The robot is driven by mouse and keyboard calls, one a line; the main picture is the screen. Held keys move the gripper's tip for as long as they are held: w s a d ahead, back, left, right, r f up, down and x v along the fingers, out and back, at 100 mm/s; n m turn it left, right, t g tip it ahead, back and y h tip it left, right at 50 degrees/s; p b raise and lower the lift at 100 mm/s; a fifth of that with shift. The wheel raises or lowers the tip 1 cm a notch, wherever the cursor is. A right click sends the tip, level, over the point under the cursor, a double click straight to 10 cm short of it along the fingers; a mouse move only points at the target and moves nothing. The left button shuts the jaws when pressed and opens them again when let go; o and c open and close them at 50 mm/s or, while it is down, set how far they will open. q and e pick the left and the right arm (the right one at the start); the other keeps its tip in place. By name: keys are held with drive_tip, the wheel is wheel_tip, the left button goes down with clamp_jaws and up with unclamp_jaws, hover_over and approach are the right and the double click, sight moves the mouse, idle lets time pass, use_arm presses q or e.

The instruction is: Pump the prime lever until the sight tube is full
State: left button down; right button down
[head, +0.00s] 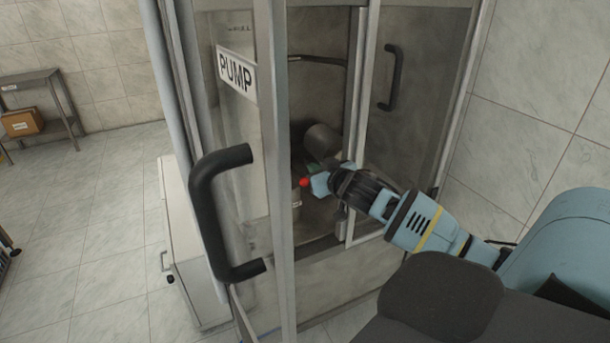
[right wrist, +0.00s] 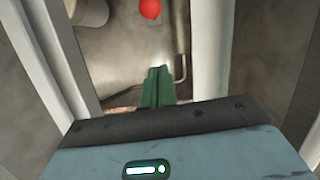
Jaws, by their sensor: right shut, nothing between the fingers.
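A small red ball (head: 304,182), which looks like the prime lever's knob, shows inside the cabinet behind the door marked PUMP. It also shows in the right wrist view (right wrist: 150,9), at the top edge, with a metal rod (right wrist: 180,42) beside it. My right gripper (head: 314,169) reaches through the cabinet opening, just right of the ball in the head view. Its green fingers (right wrist: 157,86) are shut and empty, apart from the ball in the wrist view. The lever's arm is not clearly seen. I cannot make out the sight tube. My left gripper is out of view.
The glass door with the PUMP sign (head: 237,74) and a large black handle (head: 215,215) stands left of my arm. A metal post (head: 358,120) and a second door handle (head: 391,77) are close on the right. A dark cylinder (head: 322,141) sits inside the cabinet.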

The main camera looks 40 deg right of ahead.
hover_over(305, 180)
drive_tip(key=w, duration=0.2)
wheel_tip(305, 180, down, 2)
drive_tip(key=shift+d+f+b, duration=0.1)
drive_tip(key=shift+d+b, duration=0.05)
drive_tip(key=shift+b, duration=0.15)
drive_tip(key=shift+w+f, duration=0.1)
drive_tip(key=shift+f, duration=0.1)
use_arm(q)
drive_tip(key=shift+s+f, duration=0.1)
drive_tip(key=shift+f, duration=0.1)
use_arm(e)
drive_tip(key=shift+s+f, duration=0.55)
drive_tip(key=shift+f, duration=0.2)
drive_tip(key=shift+s+f, duration=0.55)
drive_tip(key=shift+f, duration=0.2)
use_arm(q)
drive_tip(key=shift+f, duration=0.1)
